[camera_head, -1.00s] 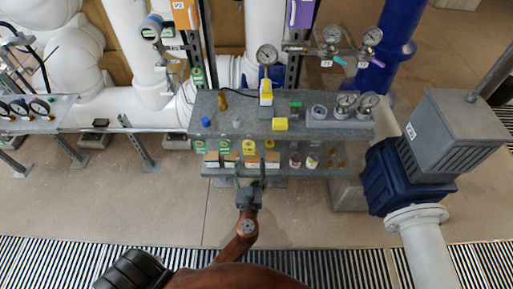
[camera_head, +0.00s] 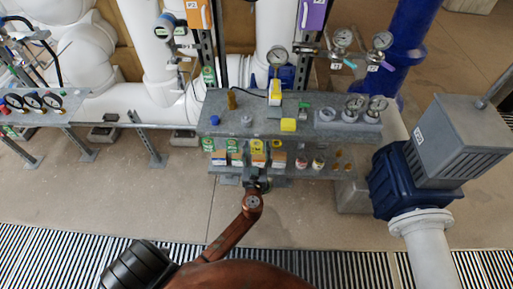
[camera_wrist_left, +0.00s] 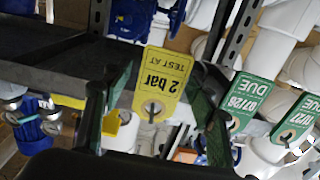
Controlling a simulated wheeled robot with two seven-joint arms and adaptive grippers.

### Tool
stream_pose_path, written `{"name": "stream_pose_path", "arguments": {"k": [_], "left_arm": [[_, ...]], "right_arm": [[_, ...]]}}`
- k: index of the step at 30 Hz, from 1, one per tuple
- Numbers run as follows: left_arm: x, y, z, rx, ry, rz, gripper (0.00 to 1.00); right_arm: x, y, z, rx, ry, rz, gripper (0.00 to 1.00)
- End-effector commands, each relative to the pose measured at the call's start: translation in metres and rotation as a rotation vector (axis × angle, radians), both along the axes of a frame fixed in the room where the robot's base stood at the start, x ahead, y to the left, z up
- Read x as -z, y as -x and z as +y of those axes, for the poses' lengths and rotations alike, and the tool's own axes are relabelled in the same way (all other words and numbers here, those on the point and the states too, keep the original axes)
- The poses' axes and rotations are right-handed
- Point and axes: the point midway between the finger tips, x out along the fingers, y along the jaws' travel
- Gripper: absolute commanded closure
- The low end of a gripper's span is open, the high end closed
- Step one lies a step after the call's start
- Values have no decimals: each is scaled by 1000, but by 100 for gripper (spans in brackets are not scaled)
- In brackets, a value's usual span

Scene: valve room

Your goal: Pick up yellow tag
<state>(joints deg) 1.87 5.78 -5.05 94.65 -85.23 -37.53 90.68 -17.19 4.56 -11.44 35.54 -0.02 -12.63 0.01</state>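A yellow tag (camera_wrist_left: 163,82) marked "2 bar" hangs between the two fingers of my left gripper in the left wrist view, where its print appears upside down. Gaps show between it and both fingers. In the head view a yellow tag (camera_head: 258,146) hangs in the row under the front edge of the upper shelf. My left gripper (camera_head: 258,170) is open and reaches to the shelf front just below this row. Its fingertips are small and partly hard to make out there. My right gripper is not in view.
Green tags (camera_wrist_left: 246,101) hang close beside the right finger in the left wrist view. A blue valve with a grey box (camera_head: 455,140) stands to the right. Floor in front is clear.

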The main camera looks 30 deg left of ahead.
Motion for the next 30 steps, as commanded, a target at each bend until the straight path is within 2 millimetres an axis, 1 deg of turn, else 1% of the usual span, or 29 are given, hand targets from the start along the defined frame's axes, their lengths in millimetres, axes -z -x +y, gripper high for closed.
{"name": "stream_pose_path", "arguments": {"k": [1, 11, 19, 23, 26, 30], "left_arm": [[0, 0, 0, 0, 0, 0, 52], [0, 0, 0, 0, 0, 0, 75], [-1, 0, 0, 0, 0, 0, 75], [-7, 0, -1, 0, 0, -1, 75], [-5, 10, -6, 0, 1, 2, 75], [-5, 29, -18, -1, 2, 3, 75]], "right_arm": [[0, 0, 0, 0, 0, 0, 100], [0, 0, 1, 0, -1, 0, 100], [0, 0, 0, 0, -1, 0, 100], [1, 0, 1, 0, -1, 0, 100], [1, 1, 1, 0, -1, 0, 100], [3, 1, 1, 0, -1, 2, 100]]}}
